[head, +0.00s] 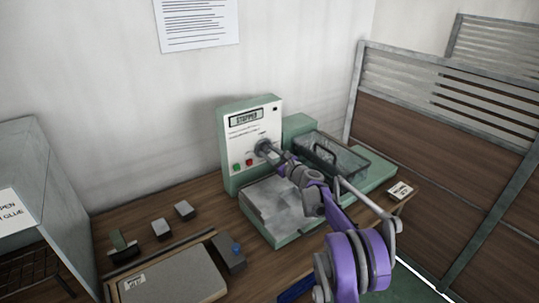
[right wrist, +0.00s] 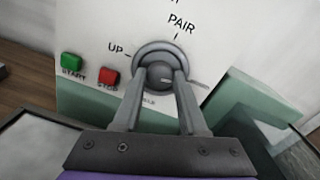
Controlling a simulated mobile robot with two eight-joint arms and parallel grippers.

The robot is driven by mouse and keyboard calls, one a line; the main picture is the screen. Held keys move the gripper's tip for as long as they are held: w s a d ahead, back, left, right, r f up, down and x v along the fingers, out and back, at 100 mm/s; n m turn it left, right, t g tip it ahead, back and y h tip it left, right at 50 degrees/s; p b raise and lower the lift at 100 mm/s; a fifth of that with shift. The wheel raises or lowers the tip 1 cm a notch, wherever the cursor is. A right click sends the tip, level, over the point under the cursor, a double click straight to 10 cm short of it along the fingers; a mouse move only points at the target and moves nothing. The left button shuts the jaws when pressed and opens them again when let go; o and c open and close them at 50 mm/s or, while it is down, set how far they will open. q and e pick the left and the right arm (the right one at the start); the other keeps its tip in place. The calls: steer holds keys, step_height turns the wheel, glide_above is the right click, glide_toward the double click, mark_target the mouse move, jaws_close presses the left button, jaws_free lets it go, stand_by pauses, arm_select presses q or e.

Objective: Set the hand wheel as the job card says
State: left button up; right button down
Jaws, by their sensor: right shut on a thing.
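A green machine (head: 228,180) with a white front panel stands against the wall, and its display reads "STOPPED". A round grey knob (right wrist: 160,74) sits on the panel between the fingers of my right gripper (right wrist: 158,82), which is shut on it. Labels "UP" and "PAIR" are printed around the knob; other print is partly hidden by the fingers. In the head view the right gripper (head: 271,151) reaches the panel from the right. A small printed card (head: 400,190) lies at the table's right, too small to read. No separate hand wheel is clearly visible. My left gripper is not in view.
A green START button (right wrist: 71,62) and a red STOP button (right wrist: 108,77) sit left of the knob. A printed sheet (head: 197,22) hangs on the wall.

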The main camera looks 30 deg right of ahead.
steer(key=shift+m, duration=0.9)
steer(key=shift+c, duration=2.2)
jaws_free()
steer(key=shift+s, duration=0.1)
steer(key=s, duration=0.7)
steer(key=s+d+b, duration=0.1)
steer(key=s, duration=0.2)
steer(key=shift+s+d, duration=0.1)
steer(key=shift+s, duration=0.25)
